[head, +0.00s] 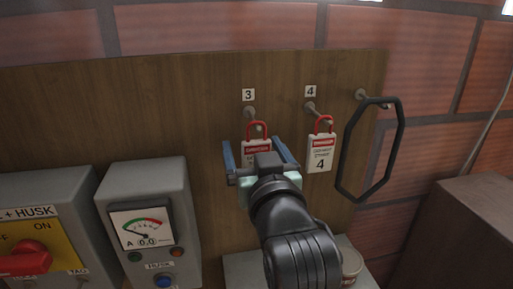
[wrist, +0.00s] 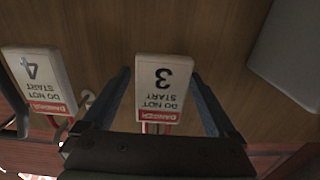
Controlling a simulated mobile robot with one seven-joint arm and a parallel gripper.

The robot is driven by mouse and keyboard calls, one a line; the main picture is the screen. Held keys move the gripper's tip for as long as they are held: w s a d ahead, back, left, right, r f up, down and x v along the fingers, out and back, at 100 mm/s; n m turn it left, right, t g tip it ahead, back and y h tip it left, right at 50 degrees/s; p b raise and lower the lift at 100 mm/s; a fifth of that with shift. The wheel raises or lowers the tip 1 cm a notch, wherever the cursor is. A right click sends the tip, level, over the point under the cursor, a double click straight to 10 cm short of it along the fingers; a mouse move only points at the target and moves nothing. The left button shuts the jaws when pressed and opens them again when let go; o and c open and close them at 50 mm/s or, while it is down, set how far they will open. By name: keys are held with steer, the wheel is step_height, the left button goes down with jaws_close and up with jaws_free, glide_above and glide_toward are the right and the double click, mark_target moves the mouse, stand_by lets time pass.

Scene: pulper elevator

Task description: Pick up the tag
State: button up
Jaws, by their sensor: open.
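The tag numbered 3 (head: 257,147) is white with a red danger band and a red loop, and hangs from a peg on the wooden board. My gripper (head: 260,153) is open in front of it and hides most of its face in the head view. In the wrist view, upside down, tag 3 (wrist: 162,84) stands between my two open fingers (wrist: 162,92), with gaps on both sides. A like tag numbered 4 (head: 320,154) hangs to its right in the head view, and shows at the left in the wrist view (wrist: 38,80).
A black ring-shaped handle (head: 345,150) hangs at the right of the board (head: 210,90). A grey meter box (head: 170,190) and a box with a red switch (head: 28,260) stand at the left. A can (head: 352,262) sits below. A brown box (head: 455,225) is at the right.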

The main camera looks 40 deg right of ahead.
steer(key=shift+w+d, duration=0.15)
steer(key=shift+w, duration=0.1)
steer(key=shift+c, duration=0.3)
steer(key=c, duration=1.4)
steer(key=shift+r, duration=0.15)
